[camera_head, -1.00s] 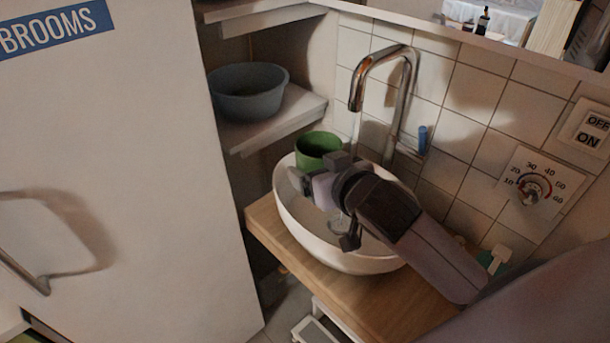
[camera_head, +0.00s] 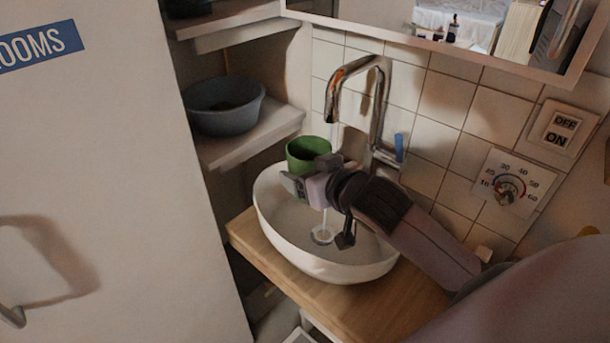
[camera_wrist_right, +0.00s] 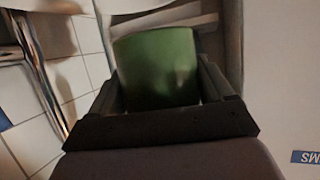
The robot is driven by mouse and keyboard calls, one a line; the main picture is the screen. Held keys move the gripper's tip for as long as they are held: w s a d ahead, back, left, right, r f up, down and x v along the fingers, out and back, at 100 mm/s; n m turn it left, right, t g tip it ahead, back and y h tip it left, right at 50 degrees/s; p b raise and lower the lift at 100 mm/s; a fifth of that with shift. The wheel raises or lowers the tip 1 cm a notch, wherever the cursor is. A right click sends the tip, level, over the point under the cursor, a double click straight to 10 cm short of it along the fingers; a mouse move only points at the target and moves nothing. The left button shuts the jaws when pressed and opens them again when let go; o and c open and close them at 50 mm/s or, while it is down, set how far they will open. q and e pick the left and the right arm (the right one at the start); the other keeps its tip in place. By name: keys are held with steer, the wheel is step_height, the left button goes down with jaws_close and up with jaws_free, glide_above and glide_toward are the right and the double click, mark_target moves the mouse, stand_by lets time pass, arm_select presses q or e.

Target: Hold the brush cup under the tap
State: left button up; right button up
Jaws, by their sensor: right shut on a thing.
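The green brush cup (camera_head: 307,156) is held upright above the back left of the white basin (camera_head: 285,228). My right gripper (camera_head: 306,180) is shut on it. In the right wrist view the cup (camera_wrist_right: 157,68) sits between both fingers (camera_wrist_right: 158,100). The chrome tap (camera_head: 376,88) arches over the basin. Its spout end is just right of and above the cup. A thin pale stream, seemingly water, runs down from the spout to the basin floor, close beside the cup's right side. The cup's inside is mostly hidden. My left gripper is out of view.
A grey-blue bowl (camera_head: 224,104) stands on a shelf at left. A blue-handled lever (camera_head: 399,147) is on the tap's right. A temperature dial (camera_head: 508,189) and an OFF/ON switch (camera_head: 560,131) are on the tiled wall. A wooden counter (camera_head: 345,312) bears the basin.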

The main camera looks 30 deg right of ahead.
steer(key=shift+w+d, duration=0.3)
steer(key=shift+d, duration=0.6)
steer(key=shift+w+d, duration=0.3)
steer(key=shift+d, duration=0.6)
steer(key=shift+w+d, duration=0.3)
steer(key=shift+d, duration=0.6)
stand_by(5.3)
